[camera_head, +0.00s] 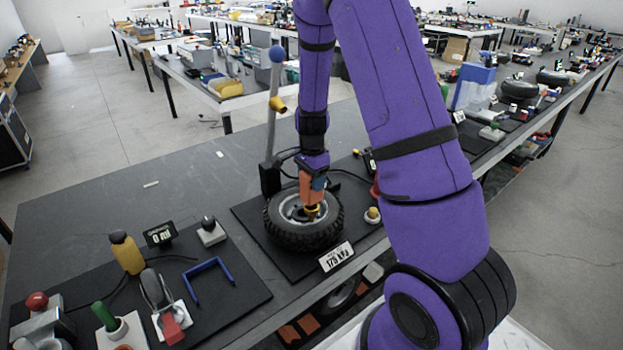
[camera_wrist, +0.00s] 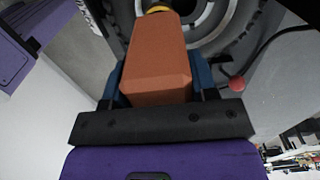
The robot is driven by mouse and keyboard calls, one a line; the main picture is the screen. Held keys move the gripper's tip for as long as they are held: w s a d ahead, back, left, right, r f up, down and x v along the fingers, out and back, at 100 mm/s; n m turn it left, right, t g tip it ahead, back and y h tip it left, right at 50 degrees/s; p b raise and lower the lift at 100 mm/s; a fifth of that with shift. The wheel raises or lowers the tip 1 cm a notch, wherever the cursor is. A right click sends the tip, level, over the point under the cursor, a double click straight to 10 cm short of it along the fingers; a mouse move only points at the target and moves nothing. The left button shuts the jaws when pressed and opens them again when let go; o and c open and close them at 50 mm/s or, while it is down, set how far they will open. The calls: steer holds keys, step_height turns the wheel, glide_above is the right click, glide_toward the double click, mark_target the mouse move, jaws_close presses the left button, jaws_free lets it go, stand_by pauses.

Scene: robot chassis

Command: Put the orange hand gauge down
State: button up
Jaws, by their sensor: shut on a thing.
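The orange hand gauge (camera_head: 311,192) is held upright in my gripper (camera_head: 313,180) over the hub of a black tyre (camera_head: 287,234) with a grey rim. The gauge's yellow lower end (camera_head: 312,212) is at the wheel's hub; I cannot tell whether it touches. In the wrist view the orange body (camera_wrist: 158,62) sits between the blue fingers of my gripper (camera_wrist: 158,80), which are shut on it. The gauge's yellow end (camera_wrist: 157,8) shows at the top edge, in front of the rim.
The tyre lies on a black mat (camera_head: 256,222), with a 175 kPa sign (camera_head: 337,256) in front. A grey post with a blue ball (camera_head: 277,54) stands behind it. A yellow-topped knob (camera_head: 373,214) is at right. Bare table (camera_head: 120,205) lies to the left; a mat of tools (camera_head: 240,287) is front left.

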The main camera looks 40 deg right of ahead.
steer(key=o, duration=1.4)
steer(key=shift+f, duration=0.1)
steer(key=shift+o, duration=0.2)
step_height(320, 180, up, 12)
steer(key=shift+f, duration=0.2)
steer(key=shift+s+a+r, duration=0.1)
steer(key=shift+a+r, duration=0.05)
steer(key=shift+r, duration=0.4)
steer(key=s+a+r+n+t, duration=0.1)
steer(key=s+a+r+n, duration=0.3)
steer(key=s+r+n, duration=0.2)
steer(key=s+a+r+n+t, duration=0.2)
steer(key=s+a+r+n, duration=0.2)
steer(key=s, duration=0.7)
steer(key=s+a+r+n+t, duration=0.2)
steer(key=s+a+r+n, duration=0.2)
steer(key=s+r+n, duration=0.3)
steer(key=shift+s+a+r+n, duration=0.35)
steer(key=shift+s+r, duration=0.5)
steer(key=shift+s, duration=0.35)
